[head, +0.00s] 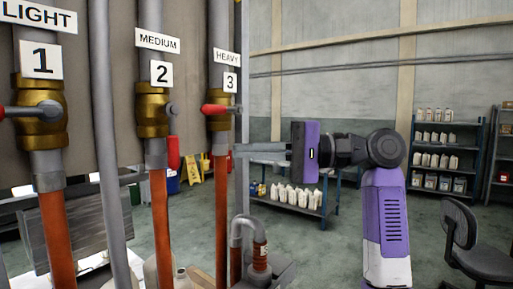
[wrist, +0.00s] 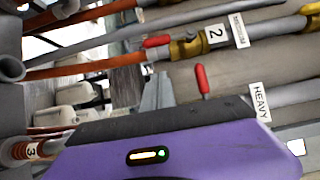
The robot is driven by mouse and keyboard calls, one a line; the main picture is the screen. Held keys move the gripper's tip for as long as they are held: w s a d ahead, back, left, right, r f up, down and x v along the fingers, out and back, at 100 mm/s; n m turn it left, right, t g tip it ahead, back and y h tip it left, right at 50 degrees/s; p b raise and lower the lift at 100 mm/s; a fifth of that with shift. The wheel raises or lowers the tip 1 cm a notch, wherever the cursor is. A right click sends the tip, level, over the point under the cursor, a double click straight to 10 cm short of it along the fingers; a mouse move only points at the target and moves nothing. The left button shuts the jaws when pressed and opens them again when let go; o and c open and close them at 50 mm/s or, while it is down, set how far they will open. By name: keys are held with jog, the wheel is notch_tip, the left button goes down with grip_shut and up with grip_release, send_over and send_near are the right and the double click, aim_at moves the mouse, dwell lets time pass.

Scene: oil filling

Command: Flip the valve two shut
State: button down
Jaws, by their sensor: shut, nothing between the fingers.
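Valve two (head: 152,115) is a brass valve on the middle pipe, under the "MEDIUM" and "2" labels. Its red lever (head: 173,152) hangs down, in line with the pipe. In the wrist view the valve two body (wrist: 188,47) lies sideways beside its "2" label, with its red lever (wrist: 157,42) pointing left along the pipe. My gripper (head: 242,150) is shut and empty, to the right of the third pipe, its fingers pointing left. It is apart from the valve two lever. In the wrist view the grey fingers (wrist: 162,80) show below that lever.
Valve three (head: 219,117), labelled "HEAVY", stands between my gripper and valve two; its red lever (head: 213,109) points left. Valve one (head: 40,112) has its lever crosswise. A grey vertical pipe (head: 104,130) runs between valves one and two. Shelves with bottles (head: 447,150) stand far behind.

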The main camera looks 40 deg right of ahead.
aim_at(173, 137)
jog(key=w+a+p, duration=0.2)
jog(key=w+a, duration=0.1)
jog(key=a, duration=0.5)
jog(key=shift+a, duration=0.25)
jog(key=shift+a+m, duration=0.2)
jog(key=shift+m, duration=0.1)
